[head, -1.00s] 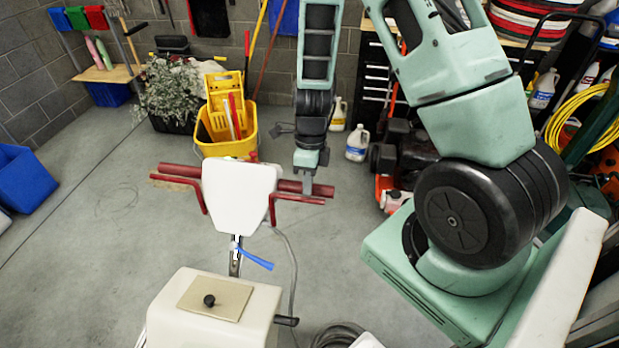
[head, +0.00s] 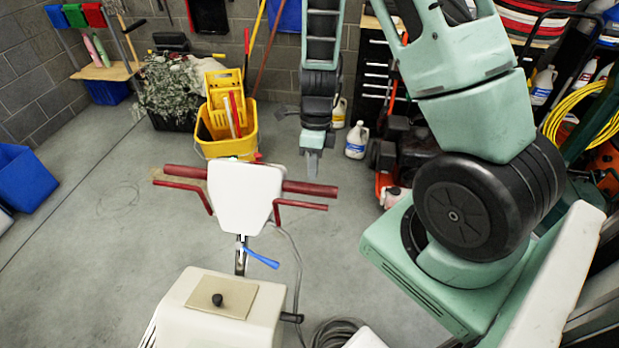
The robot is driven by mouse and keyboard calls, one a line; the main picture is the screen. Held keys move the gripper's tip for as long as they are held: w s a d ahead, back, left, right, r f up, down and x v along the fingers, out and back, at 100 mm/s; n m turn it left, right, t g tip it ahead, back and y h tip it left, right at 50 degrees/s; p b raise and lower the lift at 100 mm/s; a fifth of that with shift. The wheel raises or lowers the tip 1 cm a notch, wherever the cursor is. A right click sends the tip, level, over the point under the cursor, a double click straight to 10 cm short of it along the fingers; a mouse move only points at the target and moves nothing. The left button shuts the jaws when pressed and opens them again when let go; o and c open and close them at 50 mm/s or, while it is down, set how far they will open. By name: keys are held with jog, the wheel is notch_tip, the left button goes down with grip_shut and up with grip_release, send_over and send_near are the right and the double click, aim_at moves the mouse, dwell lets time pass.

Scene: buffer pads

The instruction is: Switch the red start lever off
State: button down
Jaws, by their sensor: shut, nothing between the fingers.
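The floor machine stands at the lower middle, with a cream body (head: 240,322) and a white upright head panel (head: 243,198). Red handle bars stick out on both sides of the panel. The red start lever (head: 302,205) on the right sits below the right handle grip (head: 310,188); a matching red lever (head: 188,188) is on the left. My gripper (head: 312,168) points down, shut and empty, just above and behind the right grip's end. I see a small gap between its tip and the grip, but cannot judge the depth.
A blue lever (head: 262,258) is on the machine's post. A yellow mop bucket (head: 228,145) stands behind the machine. White jugs (head: 357,140) and an orange machine (head: 388,190) stand to the right. Open floor lies to the left.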

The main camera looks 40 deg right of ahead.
notch_tip(320, 180, up, 7)
jog(key=shift+d+b, duration=0.3)
jog(key=shift+w, duration=0.15)
dwell(0.4)
jog(key=s+a+r+n+b, duration=0.1)
jog(key=s+a+n+b, duration=0.2)
jog(key=a+n, duration=0.55)
jog(key=s+a+n+b, duration=0.2)
jog(key=s+a+n, duration=0.1)
jog(key=a+n, duration=0.5)
jog(key=s+a+n+t+h+b, duration=0.1)
jog(key=s+n, duration=0.4)
jog(key=n, duration=0.5)
jog(key=s+a+n+b, duration=0.3)
jog(key=s+a+n, duration=0.2)
jog(key=n, duration=0.4)
jog(key=shift+s+a+n+t+h, duration=0.25)
jog(key=shift+a+n+t+h, duration=0.15)
jog(key=shift+a, duration=0.15)
